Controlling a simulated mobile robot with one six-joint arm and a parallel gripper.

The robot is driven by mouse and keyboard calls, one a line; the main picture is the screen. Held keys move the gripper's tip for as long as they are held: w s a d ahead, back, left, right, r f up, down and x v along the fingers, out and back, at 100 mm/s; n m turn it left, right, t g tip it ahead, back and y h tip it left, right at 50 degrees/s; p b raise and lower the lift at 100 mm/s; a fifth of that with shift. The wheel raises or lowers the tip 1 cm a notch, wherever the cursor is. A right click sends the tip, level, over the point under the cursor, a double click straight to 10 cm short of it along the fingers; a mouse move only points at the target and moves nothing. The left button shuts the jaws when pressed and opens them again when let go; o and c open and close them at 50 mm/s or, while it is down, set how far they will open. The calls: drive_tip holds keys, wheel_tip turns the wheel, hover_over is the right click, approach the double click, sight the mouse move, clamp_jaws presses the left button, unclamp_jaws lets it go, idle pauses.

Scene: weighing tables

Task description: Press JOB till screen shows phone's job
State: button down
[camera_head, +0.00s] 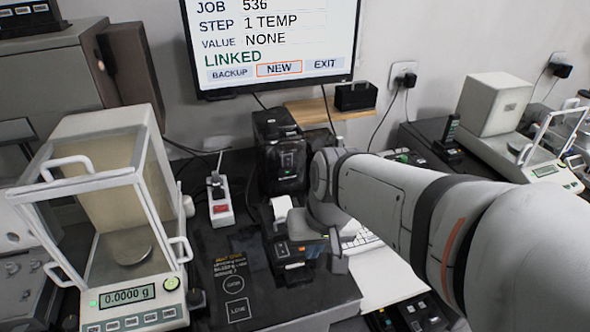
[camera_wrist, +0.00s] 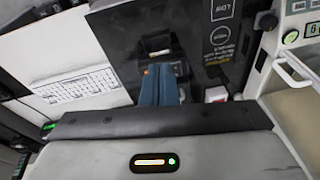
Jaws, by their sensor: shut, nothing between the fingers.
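The wall screen (camera_head: 275,40) reads JOB 536, STEP 1 TEMP, VALUE NONE and LINKED in green. Below are BACKUP, NEW and EXIT, with NEW outlined in orange. A small dark upright device (camera_head: 451,130), perhaps the phone, stands on the right bench; its display is too small to read. My gripper (camera_head: 338,262) is over the black bench by the keyboard, partly hidden by my arm. In the wrist view my gripper (camera_wrist: 160,68) is shut and empty, pointing towards a small black device (camera_wrist: 156,44). I cannot make out a button marked JOB.
A balance (camera_head: 130,315) with a glass shield stands at left, reading 0.0000 g. A printer (camera_head: 278,150), a power strip (camera_head: 221,205) and a white keyboard (camera_wrist: 80,85) are nearby. A button box (camera_head: 425,315) sits at the front, beside my arm. Another balance (camera_head: 500,110) is at right.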

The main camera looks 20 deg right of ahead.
drive_tip(key=w+d+f+m+t+y+b, duration=0.1)
drive_tip(key=w+d+f+m+t+y, duration=0.15)
drive_tip(key=w+m, duration=0.45)
drive_tip(key=w+d+f+m+t+y, duration=0.1)
drive_tip(key=w+f+m+y, duration=0.15)
drive_tip(key=w+m, duration=0.45)
drive_tip(key=w+d+f+m+t+h, duration=0.1)
drive_tip(key=w+d+f+m+h, duration=0.1)
drive_tip(key=w+d+f+m, duration=0.2)
drive_tip(key=w+d+f+m+t+h, duration=0.1)
drive_tip(key=w+d+f+m, duration=0.3)
drive_tip(key=d, duration=0.6)
drive_tip(key=shift+w+f+m+t+h, duration=0.25)
drive_tip(key=shift+w+m+t+h, duration=0.15)
drive_tip(key=shift+w+m+t, duration=0.25)
drive_tip(key=shift+d+b, duration=0.1)
drive_tip(key=shift+b, duration=0.2)
wheel_tip(320, 180, down, 8)
drive_tip(key=b, duration=0.5)
drive_tip(key=shift+r+b, duration=0.1)
drive_tip(key=shift+b, duration=0.2)
drive_tip(key=shift+f+b, duration=0.5)
drive_tip(key=shift+b, duration=0.2)
drive_tip(key=shift+f, duration=0.1)
drive_tip(key=shift+f+b, duration=0.3)
drive_tip(key=shift+b, duration=0.4)
